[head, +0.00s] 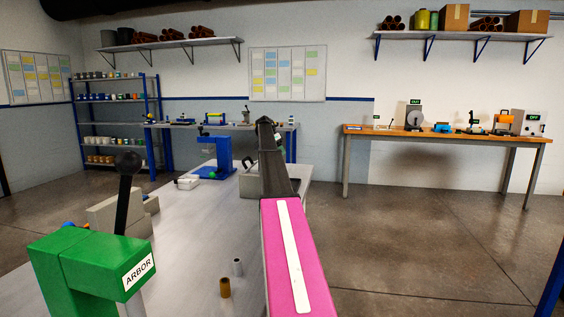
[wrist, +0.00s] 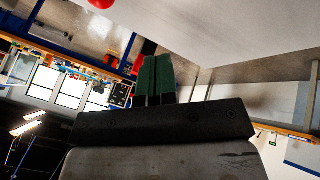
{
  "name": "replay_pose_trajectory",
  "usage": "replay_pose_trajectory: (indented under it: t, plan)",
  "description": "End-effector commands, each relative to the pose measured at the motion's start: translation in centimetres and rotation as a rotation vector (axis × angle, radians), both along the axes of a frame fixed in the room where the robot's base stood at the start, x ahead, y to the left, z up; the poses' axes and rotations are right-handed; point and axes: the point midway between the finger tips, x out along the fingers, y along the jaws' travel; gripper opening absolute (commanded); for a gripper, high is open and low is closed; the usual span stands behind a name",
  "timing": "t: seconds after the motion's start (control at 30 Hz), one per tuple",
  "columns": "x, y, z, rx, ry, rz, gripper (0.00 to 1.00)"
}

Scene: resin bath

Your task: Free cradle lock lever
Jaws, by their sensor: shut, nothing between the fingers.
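I cannot make out a cradle lock lever for certain in either view. The nearest lever is a black handle with a round knob (head: 130,165), rising from the green block marked ARBOR (head: 85,262) at the lower left of the head view. My gripper shows in the wrist view as two green fingers (wrist: 155,64), side by side and shut with nothing between them. In the head view my dark wrist end points away over the right side of the grey table, well apart from that handle; the fingertips are not clear there.
The long grey table (head: 185,250) holds a blue stand (head: 212,160), a grey block behind the green one, and two small cylinders (head: 225,287). A wooden bench (head: 455,136) with several devices stands at the back right. Open floor (head: 420,230) lies to the right.

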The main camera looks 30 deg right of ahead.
Motion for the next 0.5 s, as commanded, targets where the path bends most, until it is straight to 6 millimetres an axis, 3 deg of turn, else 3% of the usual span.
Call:
replay_pose_trajectory:
  t: [0.23,0.5]
  plan:
    - [2.9,-0.1,4.0,0.0,-0.002,0.001,0.0]
    - [3.3,0.0,4.9,0.0,-0.001,0.0,0.0]
